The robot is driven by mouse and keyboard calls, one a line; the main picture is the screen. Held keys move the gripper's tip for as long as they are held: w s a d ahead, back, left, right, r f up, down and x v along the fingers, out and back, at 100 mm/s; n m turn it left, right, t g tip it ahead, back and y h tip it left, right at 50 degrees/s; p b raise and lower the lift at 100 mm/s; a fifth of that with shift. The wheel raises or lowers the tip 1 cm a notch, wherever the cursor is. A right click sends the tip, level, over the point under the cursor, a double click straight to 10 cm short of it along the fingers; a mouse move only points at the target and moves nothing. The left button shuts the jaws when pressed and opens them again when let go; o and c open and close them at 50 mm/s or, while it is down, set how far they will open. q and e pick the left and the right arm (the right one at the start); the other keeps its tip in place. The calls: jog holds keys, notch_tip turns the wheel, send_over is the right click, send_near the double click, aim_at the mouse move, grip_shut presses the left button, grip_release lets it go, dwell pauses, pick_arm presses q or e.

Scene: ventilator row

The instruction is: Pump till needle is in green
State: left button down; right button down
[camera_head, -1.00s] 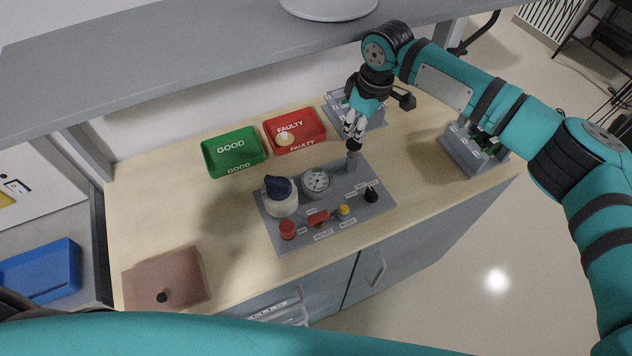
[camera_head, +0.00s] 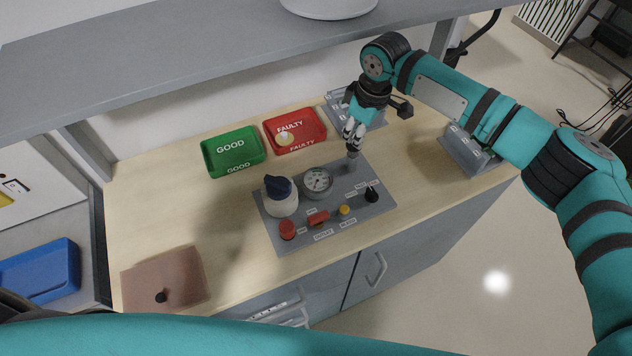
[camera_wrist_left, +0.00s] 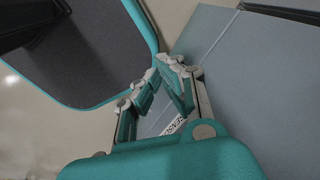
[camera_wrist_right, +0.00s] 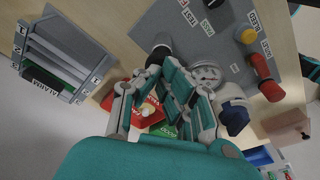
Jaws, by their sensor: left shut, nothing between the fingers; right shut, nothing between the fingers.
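A round dial gauge (camera_head: 317,181) stands on a grey panel (camera_head: 333,228); it also shows in the right wrist view (camera_wrist_right: 208,73). Its needle and any green band are too small to read. At the panel's back right stands a grey pump cylinder (camera_head: 352,163) with a dark top, seen in the right wrist view (camera_wrist_right: 161,44). My right gripper (camera_head: 353,140) is shut and empty, pointing down directly over the pump top, which it mostly hides; it seems to touch it. My left gripper (camera_wrist_left: 166,72) is shut and empty, low beside the cabinet front.
The panel also bears a white jar with blue cap (camera_head: 281,203), red knob (camera_head: 287,229), red valve (camera_head: 318,218), yellow knob (camera_head: 344,210) and black knob (camera_head: 371,194). Green (camera_head: 226,160) and red (camera_head: 305,140) trays stand behind. The left countertop is mostly clear.

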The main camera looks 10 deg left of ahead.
jog(key=shift+f, duration=1.2)
jog(key=shift+r+p, duration=1.35)
jog(key=shift+r, duration=0.15)
jog(key=shift+f, duration=0.2)
jog(key=shift+f+b, duration=0.35)
jog(key=shift+f, duration=0.9)
jog(key=shift+r+p, duration=1.4)
jog(key=shift+f, duration=0.1)
